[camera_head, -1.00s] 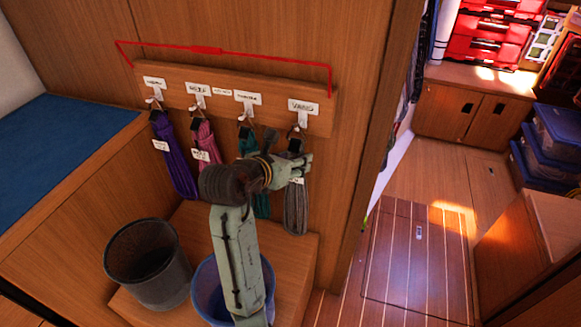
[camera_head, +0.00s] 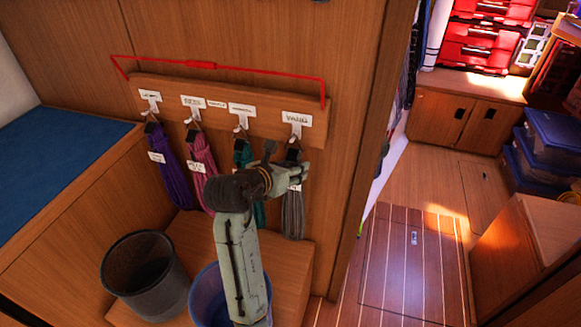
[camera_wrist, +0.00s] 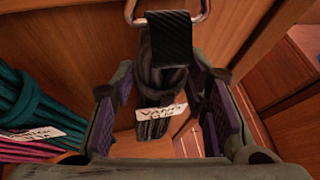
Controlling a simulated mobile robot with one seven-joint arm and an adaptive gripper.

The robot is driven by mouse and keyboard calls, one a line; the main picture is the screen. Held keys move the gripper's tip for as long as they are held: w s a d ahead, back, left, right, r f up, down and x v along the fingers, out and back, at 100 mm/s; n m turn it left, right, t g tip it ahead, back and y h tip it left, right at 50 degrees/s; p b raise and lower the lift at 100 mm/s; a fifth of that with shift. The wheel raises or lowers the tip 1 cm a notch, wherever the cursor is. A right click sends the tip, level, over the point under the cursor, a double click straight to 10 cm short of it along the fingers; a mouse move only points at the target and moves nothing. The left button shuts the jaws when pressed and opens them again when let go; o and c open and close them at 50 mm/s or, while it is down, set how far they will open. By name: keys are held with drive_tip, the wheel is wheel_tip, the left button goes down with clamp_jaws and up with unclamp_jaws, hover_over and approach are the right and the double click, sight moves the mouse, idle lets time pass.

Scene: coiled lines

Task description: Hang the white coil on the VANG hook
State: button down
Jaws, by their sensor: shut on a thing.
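A grey coil (camera_head: 293,215) hangs below the VANG label (camera_head: 297,119) at the right end of the hook board; no clearly white coil shows. In the wrist view the coil (camera_wrist: 158,68) is dark grey, with a black strap through a metal loop (camera_wrist: 130,10) and a tag reading VANG. My gripper (camera_head: 303,172) is at the coil's upper part, just below the VANG hook (camera_head: 296,134). In the wrist view my gripper (camera_wrist: 163,95) has a finger on each side of the coil and is shut on it. The wrist partly hides the coil in the head view.
Purple (camera_head: 170,170), pink (camera_head: 202,165) and teal (camera_head: 242,153) coils hang to the left on the same board (camera_head: 220,90). A dark bin (camera_head: 146,275) and a blue bucket (camera_head: 206,298) stand below. The floor to the right (camera_head: 410,260) is clear.

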idle(0.3)
drive_tip(key=c, duration=0.9)
unclamp_jaws()
drive_tip(key=shift+o, duration=0.2)
drive_tip(key=v, duration=1.2)
drive_tip(key=shift+s+a, duration=0.1)
drive_tip(key=shift+s, duration=0.1)
